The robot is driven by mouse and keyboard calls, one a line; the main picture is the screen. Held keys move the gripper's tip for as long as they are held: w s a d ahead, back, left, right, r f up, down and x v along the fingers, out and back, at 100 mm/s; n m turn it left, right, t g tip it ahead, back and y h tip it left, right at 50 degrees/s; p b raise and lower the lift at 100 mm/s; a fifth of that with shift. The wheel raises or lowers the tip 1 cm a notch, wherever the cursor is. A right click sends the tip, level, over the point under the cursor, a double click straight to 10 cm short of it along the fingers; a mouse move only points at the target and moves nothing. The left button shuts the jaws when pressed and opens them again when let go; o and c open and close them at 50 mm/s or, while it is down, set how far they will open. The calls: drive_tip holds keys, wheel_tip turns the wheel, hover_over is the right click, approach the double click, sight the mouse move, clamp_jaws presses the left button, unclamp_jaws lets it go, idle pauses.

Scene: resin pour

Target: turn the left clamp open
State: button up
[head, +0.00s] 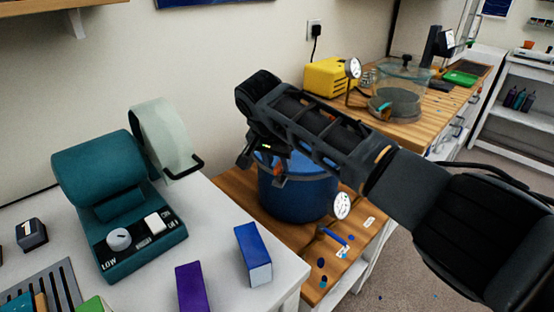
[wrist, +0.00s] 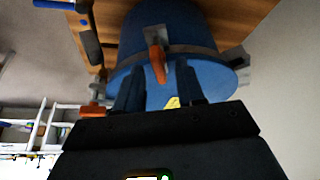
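A blue pot (head: 298,195) stands on the wooden bench, and my arm hides much of its top. It also shows in the wrist view (wrist: 165,22). An orange clamp handle (wrist: 158,62) on a metal plate lies against the pot, in line with the gap between my fingers. A second orange clamp handle (wrist: 93,111) shows at the left of the wrist view. I cannot tell which one is the left clamp. My gripper (wrist: 158,82) is open, its two fingers apart at the pot's rim. Contact with the handle cannot be told.
A pressure gauge (head: 342,206) and a blue-handled valve (head: 333,237) sit beside the pot. A teal machine (head: 105,190) stands on the white table at left with blue (head: 254,254) and purple (head: 192,287) boxes. A yellow pump (head: 330,77) and clear chamber (head: 398,98) stand behind.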

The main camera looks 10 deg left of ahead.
drive_tip(key=shift+w+f, duration=0.1)
drive_tip(key=shift+f, duration=0.05)
drive_tip(key=shift+c, duration=0.2)
clamp_jaws()
